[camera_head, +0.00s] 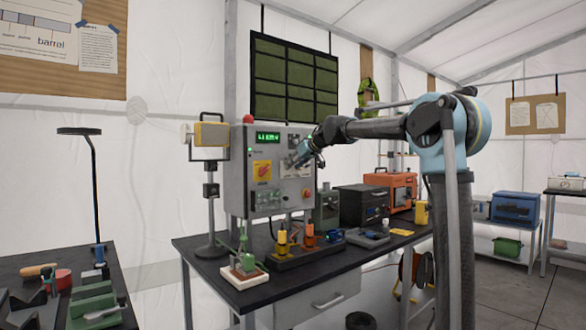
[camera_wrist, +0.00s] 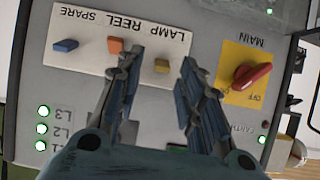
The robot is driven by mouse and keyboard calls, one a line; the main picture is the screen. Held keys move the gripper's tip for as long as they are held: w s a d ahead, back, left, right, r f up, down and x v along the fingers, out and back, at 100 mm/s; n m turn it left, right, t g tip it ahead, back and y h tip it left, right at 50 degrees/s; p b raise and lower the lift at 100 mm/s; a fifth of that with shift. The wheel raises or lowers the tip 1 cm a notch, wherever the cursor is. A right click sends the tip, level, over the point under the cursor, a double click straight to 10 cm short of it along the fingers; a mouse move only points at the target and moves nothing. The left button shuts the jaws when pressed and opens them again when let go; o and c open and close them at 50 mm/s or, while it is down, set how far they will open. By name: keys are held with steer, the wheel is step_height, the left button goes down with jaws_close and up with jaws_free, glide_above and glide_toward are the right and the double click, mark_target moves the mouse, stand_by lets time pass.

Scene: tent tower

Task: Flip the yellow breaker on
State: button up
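In the wrist view, which shows the panel upside down, the small yellow breaker (camera_wrist: 162,66) sits on a white plate (camera_wrist: 92,62) beside the LAMP label. An orange breaker (camera_wrist: 115,45) and a blue breaker (camera_wrist: 66,46) are to its left, by REEL and SPARE. My gripper (camera_wrist: 160,62) is open and empty, with its fingertips on either side of the yellow breaker; contact cannot be told. In the head view my gripper (camera_head: 298,160) is at the panel face and hides the breakers.
A red MAIN knob (camera_wrist: 252,75) on a yellow plate is right of my fingers in the wrist view. Green lamps (camera_wrist: 42,129) glow at lower left. The bench (camera_head: 205,262) holds yellow and orange devices (camera_head: 283,242) below the panel and a black case (camera_head: 362,205) to the right.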

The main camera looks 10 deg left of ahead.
steer(key=v, duration=1)
steer(key=shift+s+d, duration=0.2)
steer(key=shift+d, duration=0.15)
steer(key=shift+r, duration=0.2)
